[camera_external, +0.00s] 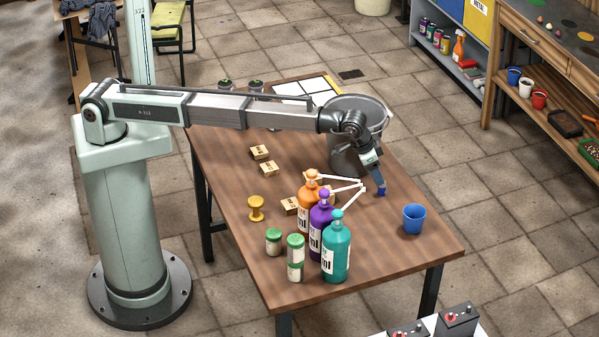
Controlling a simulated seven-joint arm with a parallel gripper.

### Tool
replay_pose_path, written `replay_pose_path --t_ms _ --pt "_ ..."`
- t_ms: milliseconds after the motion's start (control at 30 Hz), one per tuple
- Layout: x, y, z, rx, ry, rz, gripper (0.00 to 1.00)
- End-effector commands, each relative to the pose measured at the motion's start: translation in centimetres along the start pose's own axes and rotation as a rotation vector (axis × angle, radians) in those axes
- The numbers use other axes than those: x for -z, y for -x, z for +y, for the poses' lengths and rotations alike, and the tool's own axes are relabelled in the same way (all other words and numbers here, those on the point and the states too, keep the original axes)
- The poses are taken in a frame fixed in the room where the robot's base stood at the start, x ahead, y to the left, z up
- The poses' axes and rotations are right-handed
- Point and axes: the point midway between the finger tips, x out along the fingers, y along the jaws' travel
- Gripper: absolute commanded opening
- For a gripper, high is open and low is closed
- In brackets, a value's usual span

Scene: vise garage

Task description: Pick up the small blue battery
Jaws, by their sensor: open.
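My gripper (379,183) is over the right half of the brown wooden table (405,255), pointing down, in front of the large grey pot. It is open. A small blue shape (381,191) shows right at its fingertips. It may be the small blue battery, but it is too small to tell it from the fingers, or to tell whether they touch it. No other small blue battery can be made out on the table.
A blue cup (414,219) stands right of my gripper. Orange, purple and teal bottles (336,252) stand to the left and front. The grey pot (345,155) is close behind. The table's right front corner is clear.

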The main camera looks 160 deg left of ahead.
Motion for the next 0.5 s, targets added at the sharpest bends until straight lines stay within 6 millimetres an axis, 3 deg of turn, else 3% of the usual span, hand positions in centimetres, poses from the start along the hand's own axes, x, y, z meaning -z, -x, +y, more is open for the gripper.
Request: replay_pose_path --t_ms 267,500 --pt "0.0 -1.7 0.0 0.0 -0.001 -0.001 0.57" --pt "0.2 -4.7 0.1 0.001 -0.001 -0.002 0.57"
